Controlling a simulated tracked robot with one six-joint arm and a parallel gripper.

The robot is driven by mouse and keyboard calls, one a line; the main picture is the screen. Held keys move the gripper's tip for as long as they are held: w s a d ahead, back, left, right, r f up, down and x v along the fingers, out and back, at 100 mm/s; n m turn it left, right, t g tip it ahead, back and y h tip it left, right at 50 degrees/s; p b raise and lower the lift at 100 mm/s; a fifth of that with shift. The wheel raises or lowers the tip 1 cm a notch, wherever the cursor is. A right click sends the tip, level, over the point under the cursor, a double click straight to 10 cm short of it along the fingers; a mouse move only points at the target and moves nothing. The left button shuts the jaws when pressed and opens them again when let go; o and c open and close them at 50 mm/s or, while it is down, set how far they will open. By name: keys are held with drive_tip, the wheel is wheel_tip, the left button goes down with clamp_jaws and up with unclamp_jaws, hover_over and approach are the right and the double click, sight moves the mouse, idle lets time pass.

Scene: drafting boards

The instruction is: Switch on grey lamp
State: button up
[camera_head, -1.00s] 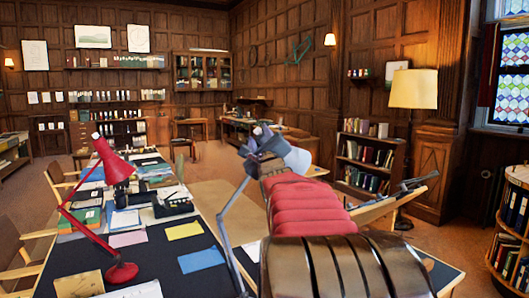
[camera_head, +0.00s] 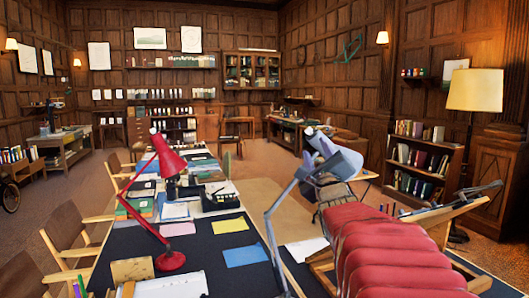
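The grey lamp (camera_head: 341,161) is a jointed desk lamp right of centre. Its thin grey arm (camera_head: 270,222) rises from the front of the dark desk, bends, and slants up right to the head. The head tilts to the right. I see no glow from it, and its base and any switch are not visible. A red ribbed form (camera_head: 395,245), seemingly part of my arm, fills the lower right, to the right of the lamp.
A red desk lamp (camera_head: 171,262) stands on the dark desk mat (camera_head: 240,280) to the left. Papers, folders and a black typewriter-like device (camera_head: 219,196) lie around it. Wooden chairs (camera_head: 75,238) line the left side. A tilted drafting board (camera_head: 440,217) is at right.

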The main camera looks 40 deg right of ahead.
drive_tip(key=shift+w+a, duration=0.1)
drive_tip(key=w+a+f+n+g+y, duration=0.1)
drive_tip(key=w+a+f+n+y, duration=0.15)
drive_tip(key=f+n, duration=0.25)
drive_tip(key=w+a+f+n+g+y, duration=0.1)
drive_tip(key=a+f+n+y, duration=0.15)
drive_tip(key=f+n, duration=0.2)
drive_tip(key=s+d+f+n+g+h, duration=0.1)
drive_tip(key=s+d+f+n+g, duration=0.4)
drive_tip(key=n, duration=0.3)
drive_tip(key=s+d+r+n+h, duration=0.2)
drive_tip(key=d+r+n+h, duration=0.25)
drive_tip(key=n, duration=0.35)
drive_tip(key=w+a+r+n+t, duration=0.1)
drive_tip(key=a+r+n+t, duration=0.1)
drive_tip(key=r+n, duration=0.3)
drive_tip(key=w+a+r+n+t, duration=0.2)
drive_tip(key=a+r+n+t, duration=0.1)
drive_tip(key=r+n+t, duration=0.1)
drive_tip(key=shift+w+r+n+t, duration=0.3)
drive_tip(key=shift+r+n, duration=0.3)
drive_tip(key=shift+n, duration=0.05)
